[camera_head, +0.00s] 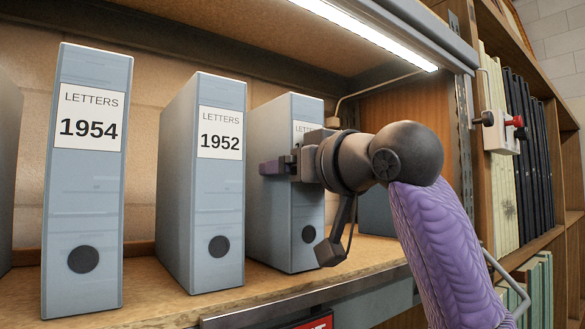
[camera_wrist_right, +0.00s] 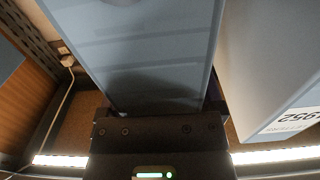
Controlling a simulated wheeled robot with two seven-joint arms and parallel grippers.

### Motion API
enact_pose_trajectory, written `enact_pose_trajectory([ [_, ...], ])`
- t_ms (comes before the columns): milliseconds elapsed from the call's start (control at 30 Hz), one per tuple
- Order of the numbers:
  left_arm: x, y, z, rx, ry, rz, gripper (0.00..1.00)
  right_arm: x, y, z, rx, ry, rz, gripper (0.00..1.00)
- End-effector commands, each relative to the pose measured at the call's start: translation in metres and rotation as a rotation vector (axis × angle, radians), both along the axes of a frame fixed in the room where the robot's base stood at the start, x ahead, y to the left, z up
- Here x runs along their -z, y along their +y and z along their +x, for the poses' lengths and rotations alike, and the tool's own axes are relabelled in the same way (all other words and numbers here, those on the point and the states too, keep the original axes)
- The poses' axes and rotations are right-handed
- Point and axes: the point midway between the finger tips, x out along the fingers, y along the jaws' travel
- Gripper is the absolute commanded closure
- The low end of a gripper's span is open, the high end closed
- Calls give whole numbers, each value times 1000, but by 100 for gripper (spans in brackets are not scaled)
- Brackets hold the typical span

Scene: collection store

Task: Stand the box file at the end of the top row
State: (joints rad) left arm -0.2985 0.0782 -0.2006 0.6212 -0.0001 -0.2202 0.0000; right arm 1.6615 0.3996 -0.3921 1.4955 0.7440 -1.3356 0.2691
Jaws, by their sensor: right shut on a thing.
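A blue-grey box file (camera_head: 271,215) stands upright at the right of the row on the shelf. Its label shows part of "LETTERS"; the rest is hidden behind my right gripper (camera_head: 296,166). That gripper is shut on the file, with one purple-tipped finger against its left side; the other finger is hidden. In the right wrist view the held file (camera_wrist_right: 140,45) runs up from the gripper (camera_wrist_right: 160,122). The file's bottom is at or very near the shelf board (camera_head: 180,296); I cannot tell if it touches. My left gripper is not in view.
Box files 1952 (camera_head: 215,200) and 1954 (camera_head: 88,200) stand to the left, with gaps between. A darker blue-grey object (camera_head: 376,212) is partly hidden behind my arm. A lamp (camera_head: 370,30) hangs above; a switch box (camera_head: 497,118) is on the post at right.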

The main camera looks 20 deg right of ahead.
Motion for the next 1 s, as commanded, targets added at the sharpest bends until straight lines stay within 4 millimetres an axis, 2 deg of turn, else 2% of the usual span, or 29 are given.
enact_pose_trajectory([
  [167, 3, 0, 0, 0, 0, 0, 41, 2, 0, 0, 0, -3, 1, 100],
  [200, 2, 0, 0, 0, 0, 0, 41, 3, 0, 0, 0, 0, 0, 11],
  [267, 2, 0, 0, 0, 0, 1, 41, 2, 0, 0, 0, 0, 0, 0],
  [500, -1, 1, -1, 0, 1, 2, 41, -2, 0, 0, 0, 0, 0, 0],
  [567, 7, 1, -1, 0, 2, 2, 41, 1, -2, -6, 1, -3, 0, 0],
  [800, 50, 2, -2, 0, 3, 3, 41, 6, -24, -68, 1, -6, 0, 0],
  [1000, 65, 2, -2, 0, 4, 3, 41, 2, -38, -105, 0, -2, 1, 0],
])
